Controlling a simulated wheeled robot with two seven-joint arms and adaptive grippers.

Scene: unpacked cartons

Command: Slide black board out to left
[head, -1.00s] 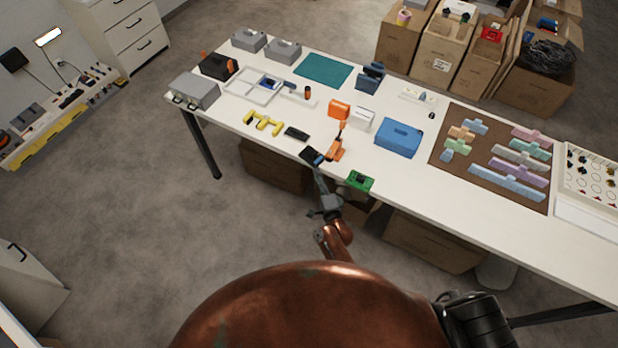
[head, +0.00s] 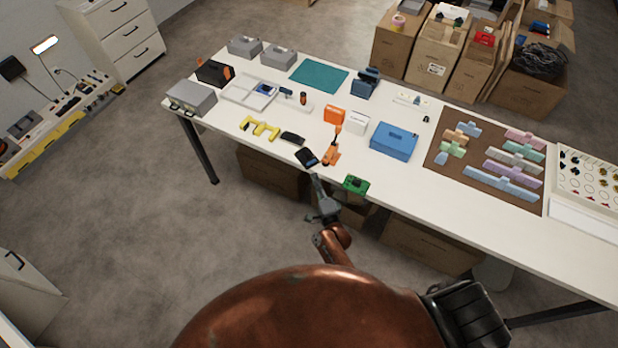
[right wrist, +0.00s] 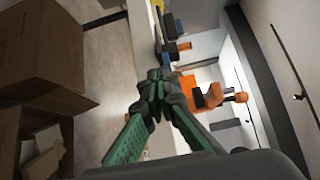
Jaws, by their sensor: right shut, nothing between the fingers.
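The black board (head: 306,157) lies near the front edge of the white table, just left of an upright orange holder (head: 331,152). My right gripper (head: 316,181) is at the table's front edge, just in front of the board and apparently clear of it. In the right wrist view, the green-padded fingers of my right gripper (right wrist: 161,80) meet at their tips with nothing between them. The orange holder shows right of the fingers there (right wrist: 212,97). I cannot make out the board for sure in that view. My left gripper is out of view.
A green board (head: 356,184) lies right of my gripper at the front edge. A small black item (head: 292,138) and a yellow bracket (head: 260,129) lie to the left. A blue box (head: 394,141) stands to the right. Cartons (head: 272,173) are under the table.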

